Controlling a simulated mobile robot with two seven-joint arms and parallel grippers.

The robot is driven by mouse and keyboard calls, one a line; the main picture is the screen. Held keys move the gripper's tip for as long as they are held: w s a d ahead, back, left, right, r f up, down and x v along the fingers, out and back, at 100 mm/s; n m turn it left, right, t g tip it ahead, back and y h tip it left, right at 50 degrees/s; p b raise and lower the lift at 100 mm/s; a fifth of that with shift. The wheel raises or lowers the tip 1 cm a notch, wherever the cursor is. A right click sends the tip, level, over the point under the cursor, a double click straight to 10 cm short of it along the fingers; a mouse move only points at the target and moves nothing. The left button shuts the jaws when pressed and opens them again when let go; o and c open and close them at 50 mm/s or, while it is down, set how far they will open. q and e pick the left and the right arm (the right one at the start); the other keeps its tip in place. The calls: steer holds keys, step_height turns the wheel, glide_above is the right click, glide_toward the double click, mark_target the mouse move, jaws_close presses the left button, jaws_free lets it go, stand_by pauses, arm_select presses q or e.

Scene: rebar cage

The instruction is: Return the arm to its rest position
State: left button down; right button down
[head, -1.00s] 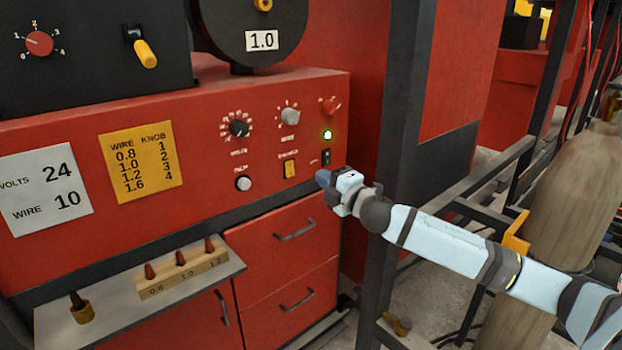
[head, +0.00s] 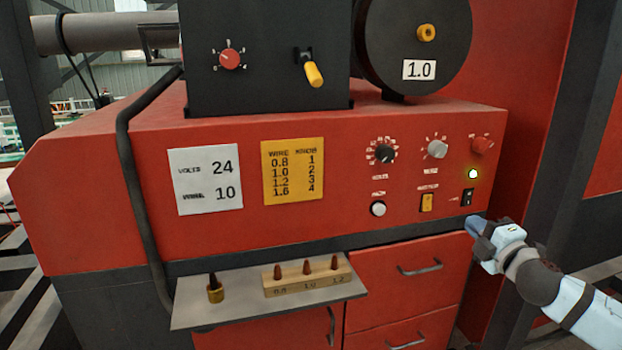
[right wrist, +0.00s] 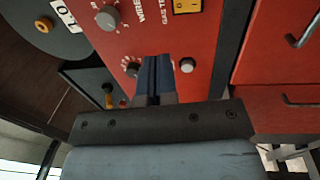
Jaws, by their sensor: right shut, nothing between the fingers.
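My right gripper (head: 474,226) is at the right of the head view, in front of the red machine's panel (head: 330,150), just below the black rocker switch (head: 468,197). Its blue fingers are shut with nothing between them. In the right wrist view the closed fingers (right wrist: 157,75) point toward the panel, with a grey knob (right wrist: 108,18) and a round white button (right wrist: 187,65) near them. Whether the fingertips touch the panel cannot be told. My left gripper is not in view.
A shelf (head: 240,307) juts out low, with a brass-based tip (head: 215,289) and a wooden block (head: 307,281) holding three tips. Drawers (head: 408,268) sit below the panel. A dark post (head: 560,130) stands at the right, close to my right arm.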

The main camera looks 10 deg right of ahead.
steer(key=s+a+f+m+g+p, duration=0.1)
steer(key=s+a+f+m+g, duration=0.25)
steer(key=f, duration=0.75)
steer(key=s+a+f+m+g, duration=0.1)
steer(key=s+a+f+m, duration=0.35)
steer(key=f, duration=0.65)
steer(key=s+a+f+m+g+p, duration=0.1)
steer(key=s+a+f+m, duration=0.3)
steer(key=s+a+f, duration=0.4)
steer(key=s+a+f+m+g+y, duration=0.1)
steer(key=s+a+f+m+g, duration=0.2)
steer(key=s+a+f, duration=0.5)
steer(key=s+a+m, duration=0.1)
steer(key=s, duration=0.3)
steer(key=shift+s+a+f+y+p, duration=0.2)
steer(key=shift+s+a+y+p, duration=0.1)
steer(key=shift+s+a+p, duration=0.1)
steer(key=shift+d, duration=0.1)
